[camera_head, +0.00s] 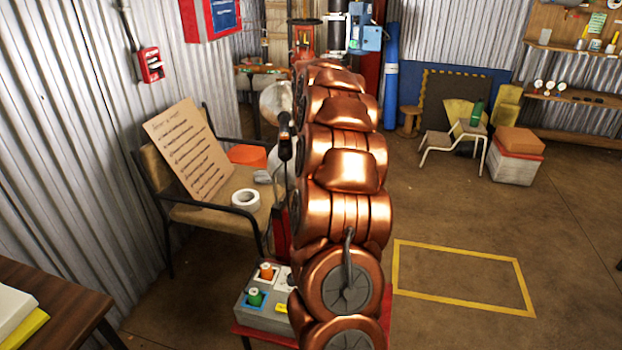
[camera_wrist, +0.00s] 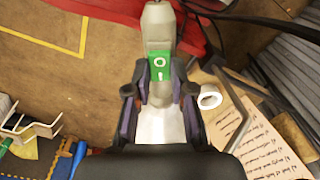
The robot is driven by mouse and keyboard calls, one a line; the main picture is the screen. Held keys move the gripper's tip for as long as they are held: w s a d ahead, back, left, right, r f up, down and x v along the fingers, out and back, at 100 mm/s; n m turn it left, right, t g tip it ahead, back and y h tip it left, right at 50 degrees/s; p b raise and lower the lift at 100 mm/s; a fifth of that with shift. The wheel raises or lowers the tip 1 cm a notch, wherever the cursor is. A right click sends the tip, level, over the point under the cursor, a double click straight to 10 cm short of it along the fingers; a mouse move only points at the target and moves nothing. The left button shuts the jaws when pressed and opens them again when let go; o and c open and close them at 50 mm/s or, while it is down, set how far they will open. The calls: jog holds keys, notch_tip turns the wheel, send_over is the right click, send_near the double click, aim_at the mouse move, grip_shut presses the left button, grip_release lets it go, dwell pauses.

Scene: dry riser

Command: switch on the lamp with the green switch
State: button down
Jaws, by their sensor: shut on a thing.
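In the wrist view, a grey body with a green switch (camera_wrist: 159,68) marked O and I sits between my fingers. I cannot tell which side of the switch is pressed. My gripper (camera_wrist: 159,94) is shut on this grey lamp body (camera_wrist: 157,28), just below the switch. A whitish part (camera_wrist: 160,127) lies between the fingers nearer my palm; I cannot tell if it is lit. In the head view my copper arm hides most of the gripper and lamp. A grey box (camera_head: 262,318) there carries a green knob (camera_head: 255,297) and an orange knob (camera_head: 266,271).
A chair (camera_head: 190,215) at left holds a text board (camera_head: 188,150) and a white tape roll (camera_head: 246,199). The tape roll also shows close to my right finger in the wrist view (camera_wrist: 209,97). A dark table (camera_head: 60,300) is front left. The yellow-marked floor (camera_head: 460,275) is clear.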

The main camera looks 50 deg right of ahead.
jog(key=shift+w, duration=0.1)
dwell(0.3)
jog(key=c, duration=1)
grip_release()
jog(key=shift+r, duration=0.15)
notch_tip(320, 180, up, 12)
dwell(0.4)
